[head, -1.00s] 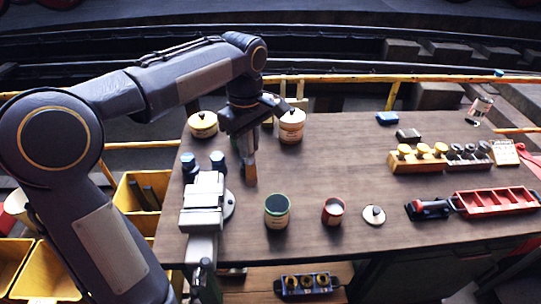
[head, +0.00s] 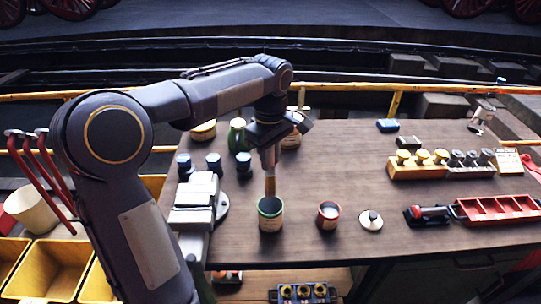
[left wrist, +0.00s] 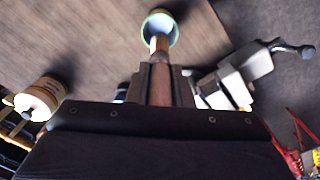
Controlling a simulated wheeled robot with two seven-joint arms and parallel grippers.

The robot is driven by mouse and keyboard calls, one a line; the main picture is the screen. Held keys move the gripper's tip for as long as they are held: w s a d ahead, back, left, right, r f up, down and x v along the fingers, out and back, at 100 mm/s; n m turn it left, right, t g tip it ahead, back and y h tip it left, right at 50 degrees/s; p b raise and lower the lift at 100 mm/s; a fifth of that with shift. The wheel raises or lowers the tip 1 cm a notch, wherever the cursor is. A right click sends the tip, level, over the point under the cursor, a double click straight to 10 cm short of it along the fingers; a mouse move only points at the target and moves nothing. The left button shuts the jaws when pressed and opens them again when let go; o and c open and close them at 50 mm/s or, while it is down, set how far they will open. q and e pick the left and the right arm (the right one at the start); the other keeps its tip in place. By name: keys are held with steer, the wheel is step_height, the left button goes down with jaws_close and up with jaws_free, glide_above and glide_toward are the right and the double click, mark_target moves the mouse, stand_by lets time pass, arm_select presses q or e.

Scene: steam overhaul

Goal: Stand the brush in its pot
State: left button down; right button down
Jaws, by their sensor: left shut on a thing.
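My left gripper (head: 268,158) is shut on the brush (head: 270,184) and holds it upright with the bristles down. The brush tip is at the mouth of a green-rimmed pot (head: 270,220) on the bench. I cannot tell whether the tip is just above the rim or slightly inside. In the left wrist view the brush (left wrist: 159,44) runs from between the fingers toward the pot's round mouth (left wrist: 148,26) and overlaps it. The upper handle is hidden by the gripper. My right gripper is out of view.
A grey vise (head: 195,205) stands left of the pot. A small red-rimmed can (head: 328,217) and a lid (head: 370,220) are to the right. A green bottle (head: 237,136) and pale jars stand behind. The bench middle is clear.

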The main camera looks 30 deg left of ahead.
mark_target(270, 184)
arm_select(q)
step_height(270, 184, down, 3)
steer(key=shift+r+b, duration=0.2)
steer(key=shift+b, duration=0.7)
steer(key=shift+f+b, duration=2.35)
steer(key=shift+f, duration=1.15)
steer(key=c, duration=1.2)
jaws_free()
step_height(270, 184, up, 8)
steer(key=shift+f, duration=0.25)
steer(key=shift+r, duration=0.15)
